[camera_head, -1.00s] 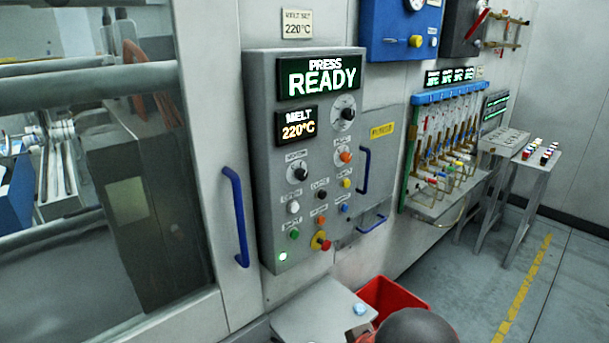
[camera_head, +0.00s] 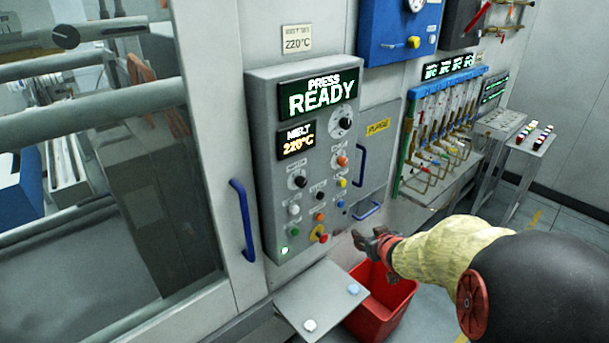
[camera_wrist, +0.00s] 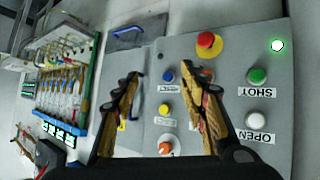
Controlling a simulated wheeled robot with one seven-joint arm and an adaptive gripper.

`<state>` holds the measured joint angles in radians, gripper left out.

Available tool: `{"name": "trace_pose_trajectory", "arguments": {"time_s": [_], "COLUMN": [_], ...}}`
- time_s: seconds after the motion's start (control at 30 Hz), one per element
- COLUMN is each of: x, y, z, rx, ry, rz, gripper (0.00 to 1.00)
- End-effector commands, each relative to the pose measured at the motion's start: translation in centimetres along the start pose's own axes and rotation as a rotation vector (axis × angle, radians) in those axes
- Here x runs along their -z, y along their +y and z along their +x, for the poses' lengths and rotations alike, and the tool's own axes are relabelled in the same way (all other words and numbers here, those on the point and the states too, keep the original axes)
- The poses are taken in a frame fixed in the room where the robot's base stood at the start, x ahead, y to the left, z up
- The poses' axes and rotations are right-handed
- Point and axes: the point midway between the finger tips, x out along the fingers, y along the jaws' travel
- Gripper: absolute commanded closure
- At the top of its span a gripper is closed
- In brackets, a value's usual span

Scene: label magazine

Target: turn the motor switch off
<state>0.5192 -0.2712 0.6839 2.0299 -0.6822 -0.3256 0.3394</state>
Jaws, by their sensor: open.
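The grey press control panel (camera_head: 270,150) carries the knobs and buttons. A black rotary knob (camera_head: 300,182) at its mid left has a label too blurred to read surely; it may be the motor switch. Another black knob (camera_head: 340,127) sits higher, right of the displays. My gripper (camera_head: 365,243) is open and empty, just right of the panel's lower edge. In the wrist view its fingers (camera_wrist: 162,76) are spread before the blue button (camera_wrist: 168,76) and yellow button (camera_wrist: 165,110). The mid-left knob does not show there; my gripper body covers that area.
A red emergency button (camera_head: 322,237) protrudes near the panel's bottom. Blue handles (camera_head: 243,220) (camera_head: 360,166) stick out on both sides. A grey shelf (camera_head: 305,295) and a red bin (camera_head: 385,310) stand below. Open space lies before the panel.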

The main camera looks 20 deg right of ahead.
Motion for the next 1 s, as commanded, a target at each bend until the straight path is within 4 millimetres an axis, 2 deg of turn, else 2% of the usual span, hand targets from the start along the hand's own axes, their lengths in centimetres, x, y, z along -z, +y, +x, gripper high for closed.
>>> {"name": "trace_pose_trajectory", "arguments": {"time_s": [0.1, 0.17, 0.3, 0.4, 0.5, 0.6, 1.0], "x": [3.9, 6.0, 11.1, 13.3, 14.3, 14.9, 17.8], "y": [-2.7, -4.7, -8.6, -10.4, -11.3, -11.7, -14.2], "z": [1.2, 1.1, -1.4, -3.5, -4.8, -5.1, -1.4], "rx": [0.129, 0.21, 0.388, 0.484, 0.541, 0.564, 0.563], "ry": [0.174, 0.267, 0.457, 0.543, 0.587, 0.601, 0.598], "rz": [0.003, 0.005, 0.021, 0.043, 0.073, 0.099, 0.103], "gripper": [0.57, 0.57, 0.57, 0.57, 0.57, 0.57, 0.57]}}
